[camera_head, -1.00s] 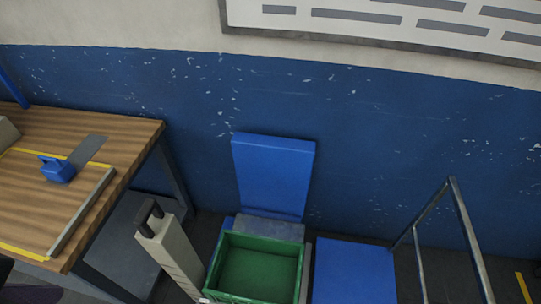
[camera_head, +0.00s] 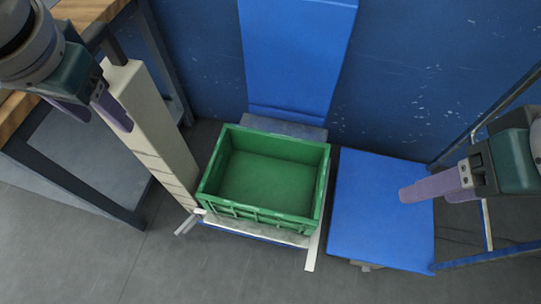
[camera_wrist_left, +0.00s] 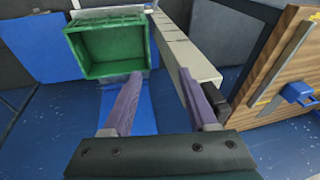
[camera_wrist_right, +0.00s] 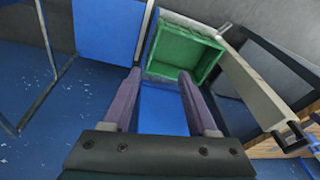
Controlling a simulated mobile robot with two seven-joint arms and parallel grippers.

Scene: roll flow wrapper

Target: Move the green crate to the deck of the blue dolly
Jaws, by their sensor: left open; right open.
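The green crate (camera_head: 265,180) is open and looks empty in the head view. It rests upright on a low stand (camera_head: 311,250) in front of a tall blue panel. It also shows in the left wrist view (camera_wrist_left: 108,48) and the right wrist view (camera_wrist_right: 183,50). The blue dolly's flat deck (camera_head: 380,215) lies just right of the crate and is bare. My left gripper (camera_head: 100,115) is open and empty, up and left of the crate. My right gripper (camera_head: 425,190) is open and empty above the dolly's right side. Neither touches the crate.
A pale post (camera_head: 150,130) stands close to the crate's left. A wooden workbench (camera_head: 85,12) is at the upper left. The dolly's metal handle frame (camera_head: 487,210) rises on its right. Grey floor (camera_head: 90,260) in front is clear.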

